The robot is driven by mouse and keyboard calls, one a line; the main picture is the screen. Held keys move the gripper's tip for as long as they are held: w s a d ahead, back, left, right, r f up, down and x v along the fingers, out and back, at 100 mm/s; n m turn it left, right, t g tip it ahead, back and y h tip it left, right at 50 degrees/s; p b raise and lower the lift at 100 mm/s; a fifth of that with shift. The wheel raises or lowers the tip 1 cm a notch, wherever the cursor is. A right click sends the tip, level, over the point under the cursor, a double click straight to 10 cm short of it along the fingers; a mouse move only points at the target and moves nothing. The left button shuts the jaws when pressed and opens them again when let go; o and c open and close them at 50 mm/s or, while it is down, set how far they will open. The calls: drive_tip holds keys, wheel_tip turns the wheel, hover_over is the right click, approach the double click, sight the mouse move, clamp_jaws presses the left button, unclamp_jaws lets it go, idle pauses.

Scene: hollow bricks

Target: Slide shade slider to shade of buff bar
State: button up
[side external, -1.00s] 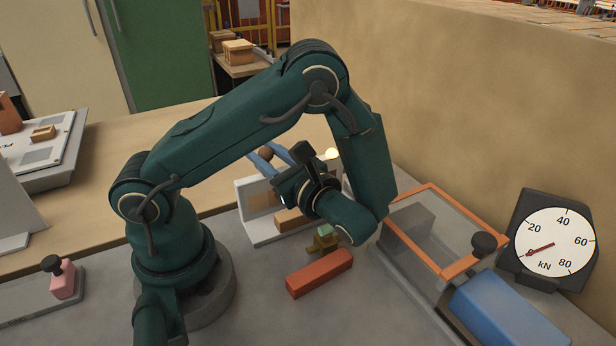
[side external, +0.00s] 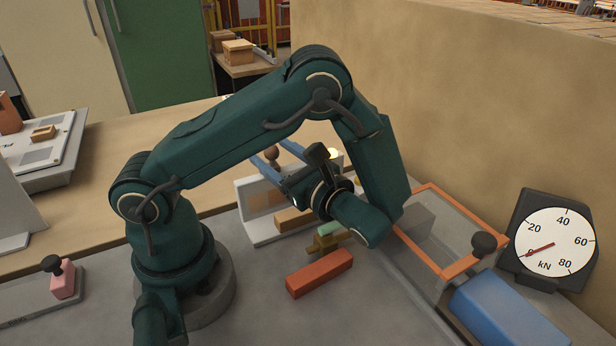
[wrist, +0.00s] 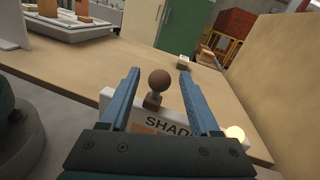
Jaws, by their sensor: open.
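The shade slider shows as a brown ball knob (side external: 271,153) on a white panel (side external: 244,206). In the wrist view the knob (wrist: 159,80) stands on a small brown block at the panel's top edge, above partly hidden lettering "SHAD". My gripper (wrist: 158,73) is open, with one blue finger on each side of the knob and gaps visible. In the side view the fingers (side external: 275,151) also flank it. The buff bar (side external: 293,219) lies on the panel's ledge, below a buff patch (side external: 262,200). My wrist hides the panel's right part.
A red bar (side external: 320,273) lies in front, near a brass piece with a green top (side external: 328,229). An orange-framed clear enclosure (side external: 440,230), a blue block and a kN dial (side external: 553,243) stand right. A pink block with a black knob (side external: 63,280) is left. A lit lamp (wrist: 235,133) is beside the panel.

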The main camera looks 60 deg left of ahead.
sight(276, 154)
drive_tip(key=shift+w+d, duration=0.2)
drive_tip(key=shift+d, duration=0.75)
drive_tip(key=shift+w+d, duration=0.15)
drive_tip(key=shift+d, duration=0.8)
drive_tip(key=shift+a+r+n, duration=0.2)
drive_tip(key=shift+n, duration=0.1)
drive_tip(key=s+a+r+n+h, duration=0.1)
drive_tip(key=s+r+n+h, duration=0.4)
drive_tip(key=s+n+h, duration=0.3)
drive_tip(key=w+d+n+t+h, duration=0.3)
drive_tip(key=d+n+t+h, duration=0.2)
drive_tip(key=d+t+h, duration=0.4)
drive_tip(key=shift+w+d+f+h, duration=0.35)
drive_tip(key=shift+d+f, duration=0.1)
drive_tip(key=shift+d, duration=0.35)
